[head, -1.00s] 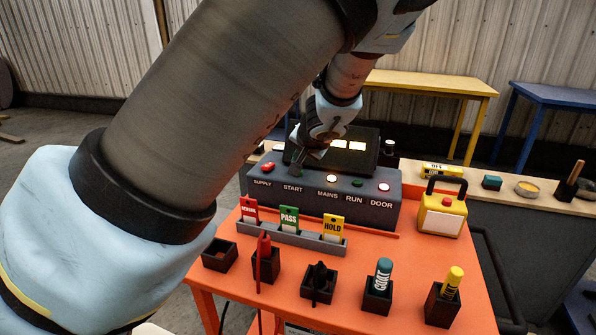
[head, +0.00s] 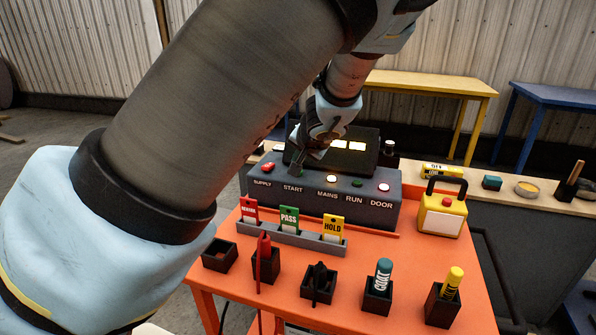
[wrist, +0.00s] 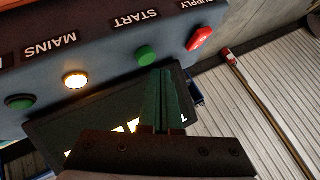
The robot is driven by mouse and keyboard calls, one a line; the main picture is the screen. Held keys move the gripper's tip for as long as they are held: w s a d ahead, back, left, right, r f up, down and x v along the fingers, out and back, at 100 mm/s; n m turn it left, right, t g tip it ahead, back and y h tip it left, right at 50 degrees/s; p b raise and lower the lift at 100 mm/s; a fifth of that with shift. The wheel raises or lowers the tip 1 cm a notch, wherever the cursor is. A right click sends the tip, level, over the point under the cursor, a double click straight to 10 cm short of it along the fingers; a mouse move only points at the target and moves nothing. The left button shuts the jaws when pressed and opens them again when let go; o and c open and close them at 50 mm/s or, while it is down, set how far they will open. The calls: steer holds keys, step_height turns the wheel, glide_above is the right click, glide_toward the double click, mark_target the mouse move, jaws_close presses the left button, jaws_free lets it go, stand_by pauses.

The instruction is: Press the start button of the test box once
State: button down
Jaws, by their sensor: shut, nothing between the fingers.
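The test box (head: 330,196) is a dark grey sloped panel at the back of the orange table, labelled SUPPLY, START, MAINS, RUN and DOOR. The start button (wrist: 147,55) is a green round button beside the START label in the wrist view. In the head view my fingers hide it. My gripper (head: 298,172) is shut and empty, pointing down at the panel above the START label. In the wrist view my gripper's fingertips (wrist: 163,72) appear just beside the start button. I cannot tell whether they touch it.
The red supply switch (head: 268,167) and lit white mains lamp (head: 331,178) flank the start button. A dark raised lid or screen (head: 362,152) stands behind.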

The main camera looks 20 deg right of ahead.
steer(key=shift+f, duration=0.1)
stand_by(0.3)
steer(key=shift+f+b, duration=0.3)
steer(key=shift+b, duration=0.3)
steer(key=shift+f+b, duration=0.45)
steer(key=shift+b, duration=0.05)
stand_by(0.4)
stand_by(0.4)
steer(key=shift+r+p, duration=0.6)
steer(key=shift+r, duration=0.3)
step_height(320, 180, up, 5)
steer(key=p, duration=0.3)
steer(key=shift+a, duration=0.1)
stand_by(0.6)
